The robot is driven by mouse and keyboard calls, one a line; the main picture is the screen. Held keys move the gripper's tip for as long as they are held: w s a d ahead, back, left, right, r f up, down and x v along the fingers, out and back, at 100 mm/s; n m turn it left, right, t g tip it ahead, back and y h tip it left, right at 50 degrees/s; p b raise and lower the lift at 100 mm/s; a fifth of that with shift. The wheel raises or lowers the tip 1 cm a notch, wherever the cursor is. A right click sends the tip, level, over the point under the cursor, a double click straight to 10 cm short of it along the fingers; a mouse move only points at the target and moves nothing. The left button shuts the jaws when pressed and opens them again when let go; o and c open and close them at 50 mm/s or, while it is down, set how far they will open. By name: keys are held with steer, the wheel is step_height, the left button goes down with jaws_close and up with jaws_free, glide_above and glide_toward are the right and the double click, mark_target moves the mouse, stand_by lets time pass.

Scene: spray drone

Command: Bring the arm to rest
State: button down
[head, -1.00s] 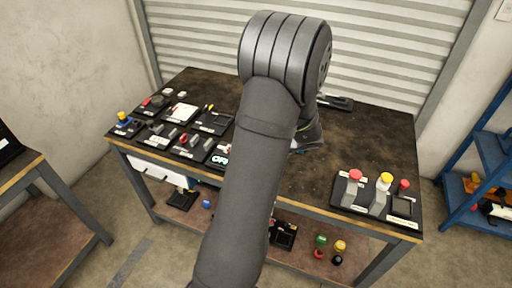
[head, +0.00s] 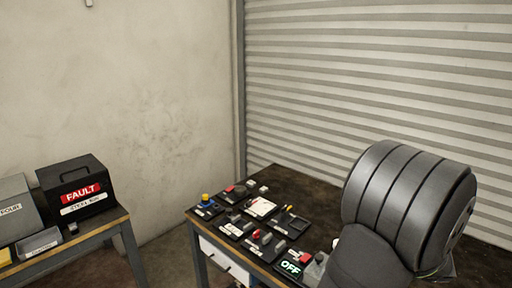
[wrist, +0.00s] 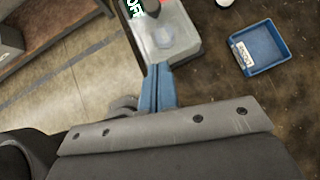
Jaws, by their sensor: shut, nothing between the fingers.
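My arm (head: 410,205) fills the lower right of the head view, with its thick ribbed grey joint raised above the workbench (head: 305,190). The end of the arm is hidden in that view. In the wrist view my gripper (wrist: 158,70) shows as blue fingers pressed together, with nothing between them. The fingertips appear at the near edge of a grey box (wrist: 180,45); whether they touch it I cannot tell.
A blue tray (wrist: 258,47) lies on the dark bench top right of the fingers. Several small control panels stand along the bench's left side, with a lit OFF display (head: 291,267). A black FAULT box (head: 77,190) stands on a side table. A shutter (head: 380,80) closes the back.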

steer(key=x, duration=0.8)
steer(key=shift+a+f, duration=0.1)
steer(key=w+a, duration=0.1)
steer(key=w+f, duration=0.1)
steer(key=w, duration=0.1)
steer(key=shift+a, duration=0.4)
steer(key=shift+w+a, duration=0.4)
steer(key=shift+w, duration=0.25)
